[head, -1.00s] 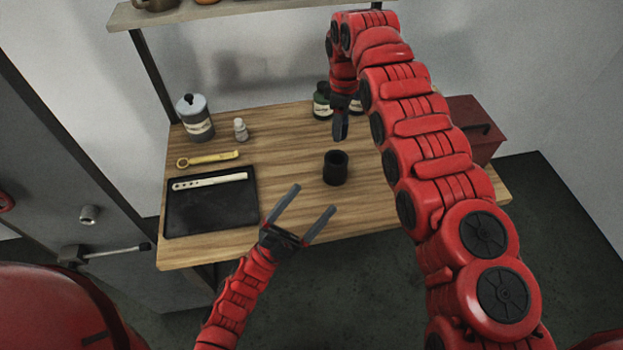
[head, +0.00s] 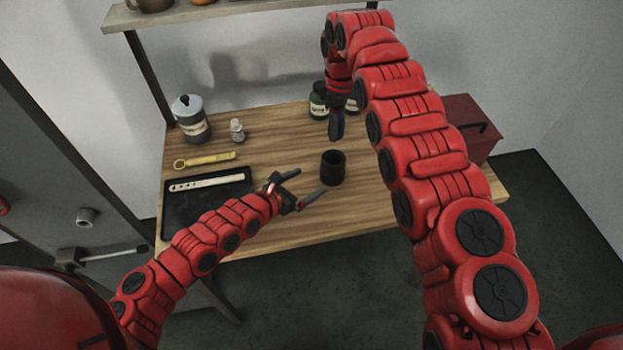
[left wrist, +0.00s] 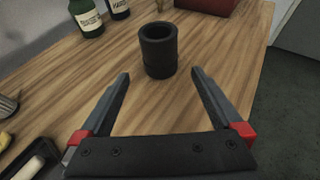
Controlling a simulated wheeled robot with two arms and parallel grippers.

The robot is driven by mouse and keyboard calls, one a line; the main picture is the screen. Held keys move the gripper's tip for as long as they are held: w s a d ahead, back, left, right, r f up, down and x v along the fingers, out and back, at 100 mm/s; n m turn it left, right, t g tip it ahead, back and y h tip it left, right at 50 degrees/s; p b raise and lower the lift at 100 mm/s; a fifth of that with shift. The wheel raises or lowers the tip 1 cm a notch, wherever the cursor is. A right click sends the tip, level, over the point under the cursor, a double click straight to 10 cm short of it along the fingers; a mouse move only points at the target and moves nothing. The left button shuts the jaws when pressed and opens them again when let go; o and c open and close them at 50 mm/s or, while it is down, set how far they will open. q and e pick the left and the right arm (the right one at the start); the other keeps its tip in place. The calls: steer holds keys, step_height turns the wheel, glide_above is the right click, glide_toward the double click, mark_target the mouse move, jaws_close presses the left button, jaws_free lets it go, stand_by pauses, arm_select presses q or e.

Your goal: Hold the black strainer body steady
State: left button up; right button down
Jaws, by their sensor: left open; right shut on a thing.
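The black strainer body (head: 333,167) is an open-topped dark cylinder standing upright on the wooden table. In the left wrist view the strainer body (left wrist: 158,52) stands just beyond my fingertips, centred between them. My left gripper (head: 312,181) is open and empty, low over the table, with its fingers pointing toward the strainer body and apart from it. It also shows in the left wrist view (left wrist: 160,73). My right gripper (head: 337,126) hangs pointing down behind the strainer body, above the table. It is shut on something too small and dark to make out.
A black tray (head: 205,211) with a pale perforated strip lies at the left. Beyond it are a yellow ring-ended tool (head: 205,160), a small bottle (head: 237,130) and a grey canister (head: 191,120). Dark bottles (head: 318,101) stand at the back; a red box (head: 470,125) is at the right.

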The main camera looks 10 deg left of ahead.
mark_target(325, 172)
arm_select(q)
steer(key=x, duration=1.1)
steer(key=shift+w, duration=0.15)
steer(key=shift+w+d+f, duration=0.2)
steer(key=shift+d+f, duration=0.05)
steer(key=shift+f, duration=0.05)
steer(key=c, duration=1.4)
arm_select(e)
steer(key=shift+f, duration=1.5)
